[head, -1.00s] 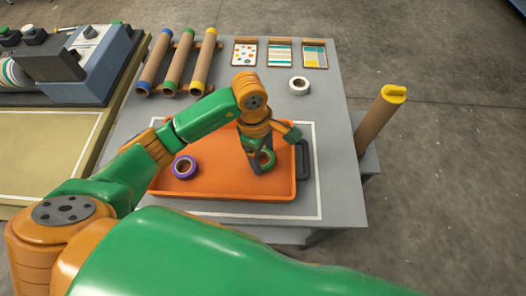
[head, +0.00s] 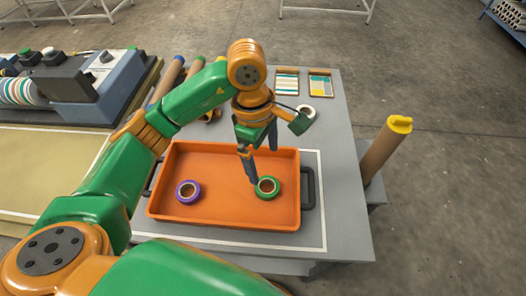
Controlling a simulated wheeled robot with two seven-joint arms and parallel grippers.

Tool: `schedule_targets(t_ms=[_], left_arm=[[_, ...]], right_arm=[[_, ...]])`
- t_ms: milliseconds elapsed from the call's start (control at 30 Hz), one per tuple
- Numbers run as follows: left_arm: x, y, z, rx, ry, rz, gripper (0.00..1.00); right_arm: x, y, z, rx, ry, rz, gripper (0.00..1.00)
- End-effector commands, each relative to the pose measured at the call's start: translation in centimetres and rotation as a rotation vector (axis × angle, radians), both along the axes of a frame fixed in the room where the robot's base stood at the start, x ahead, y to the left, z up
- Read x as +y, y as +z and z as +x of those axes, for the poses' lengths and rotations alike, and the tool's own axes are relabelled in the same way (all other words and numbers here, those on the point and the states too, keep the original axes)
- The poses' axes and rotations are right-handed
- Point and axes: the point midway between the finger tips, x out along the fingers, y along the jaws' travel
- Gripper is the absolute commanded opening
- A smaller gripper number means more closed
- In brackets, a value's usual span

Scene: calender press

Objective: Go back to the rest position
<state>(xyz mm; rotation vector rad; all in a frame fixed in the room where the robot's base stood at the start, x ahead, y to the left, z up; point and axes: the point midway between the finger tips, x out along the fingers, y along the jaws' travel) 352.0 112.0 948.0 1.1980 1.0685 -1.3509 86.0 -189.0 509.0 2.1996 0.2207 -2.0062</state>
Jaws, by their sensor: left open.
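My left gripper (head: 262,164) is open and empty. Its fingers point down over the orange tray, just above and behind a green tape roll (head: 267,195). The green roll lies flat on the tray floor at the right. A purple tape roll (head: 181,192) lies in the same tray at the left. The orange tray (head: 222,236) sits on the grey table inside a white outline. Whether a fingertip still touches the green roll I cannot tell. My right gripper is not in view.
A white tape roll (head: 309,112) and pattern cards (head: 320,85) lie at the table's back. Cardboard tubes behind my left arm are partly hidden. A yellow-capped tube (head: 385,148) stands at the right edge. A press machine (head: 85,88) stands at the left.

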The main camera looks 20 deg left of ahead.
Motion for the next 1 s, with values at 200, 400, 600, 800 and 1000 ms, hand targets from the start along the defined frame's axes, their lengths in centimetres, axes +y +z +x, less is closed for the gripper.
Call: schedule_targets(t_ms=[200,400,600,800,1000], left_arm=[[0.2,1.6,0.0,0.001,0.002,0.000,1.00],[0.2,1.6,0.0,0.001,0.002,-0.001,1.00],[0.2,2.0,0.0,0.001,0.001,-0.001,1.00],[0.2,6.8,0.0,0.001,0.001,-0.001,1.00],[0.2,9.6,0.0,0.001,0.001,-0.001,1.00]], right_arm=[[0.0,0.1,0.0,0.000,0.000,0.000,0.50],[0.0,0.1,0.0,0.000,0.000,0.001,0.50],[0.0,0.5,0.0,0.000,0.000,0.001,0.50],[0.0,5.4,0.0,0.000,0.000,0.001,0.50],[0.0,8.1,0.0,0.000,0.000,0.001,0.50]])
